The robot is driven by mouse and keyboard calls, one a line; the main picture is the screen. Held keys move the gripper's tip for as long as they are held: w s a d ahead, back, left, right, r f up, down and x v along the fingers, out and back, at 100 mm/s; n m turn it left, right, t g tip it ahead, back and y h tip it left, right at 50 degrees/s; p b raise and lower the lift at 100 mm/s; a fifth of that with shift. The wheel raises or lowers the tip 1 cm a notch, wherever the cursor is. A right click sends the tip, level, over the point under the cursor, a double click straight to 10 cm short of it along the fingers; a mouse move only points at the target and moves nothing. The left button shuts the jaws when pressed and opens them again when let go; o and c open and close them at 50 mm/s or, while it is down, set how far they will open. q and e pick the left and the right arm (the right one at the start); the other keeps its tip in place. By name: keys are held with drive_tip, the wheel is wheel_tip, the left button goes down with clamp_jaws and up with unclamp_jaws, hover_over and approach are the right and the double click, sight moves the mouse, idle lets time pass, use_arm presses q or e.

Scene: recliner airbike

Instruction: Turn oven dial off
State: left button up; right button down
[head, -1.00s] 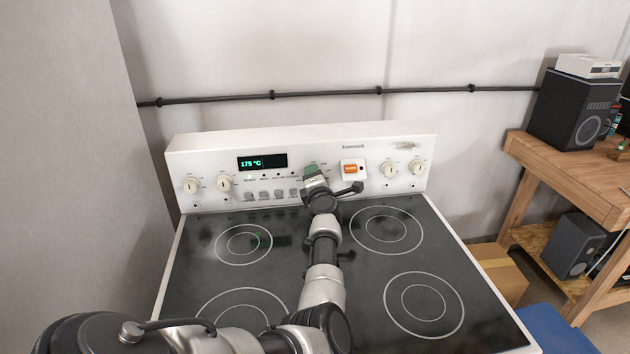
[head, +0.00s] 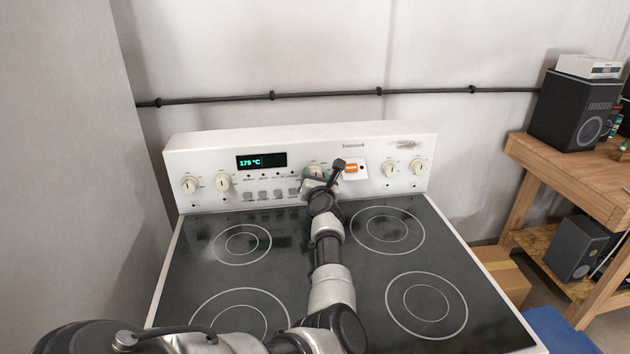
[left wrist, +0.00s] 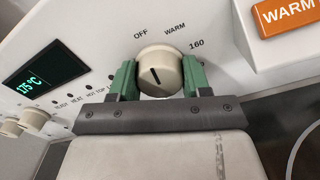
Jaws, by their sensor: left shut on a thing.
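The oven dial is a round cream knob (left wrist: 160,72) with a black line on its face. It sits on the white control panel of the stove (head: 225,150). In the left wrist view the labels OFF, WARM and 160 run around it. The upper end of the line leans left, roughly toward OFF. My left gripper (left wrist: 158,80) has its green fingers on both sides of the dial, shut on it. In the head view my left gripper (head: 316,174) is at the middle of the panel and hides much of the dial. My right gripper is not in view.
The panel display (head: 261,161) reads 175 °C. An orange WARM switch (head: 350,168) is just right of my gripper. Other cream knobs sit at both panel ends, with small buttons below the display. The black cooktop (head: 375,285) is bare apart from my arm above it.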

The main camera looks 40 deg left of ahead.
use_arm(q)
drive_tip(key=shift+f+n, duration=0.2)
drive_tip(key=shift+n, duration=0.4)
drive_tip(key=o, duration=0.9)
drive_tip(key=shift+r, duration=0.1)
drive_tip(key=shift+d, duration=0.15)
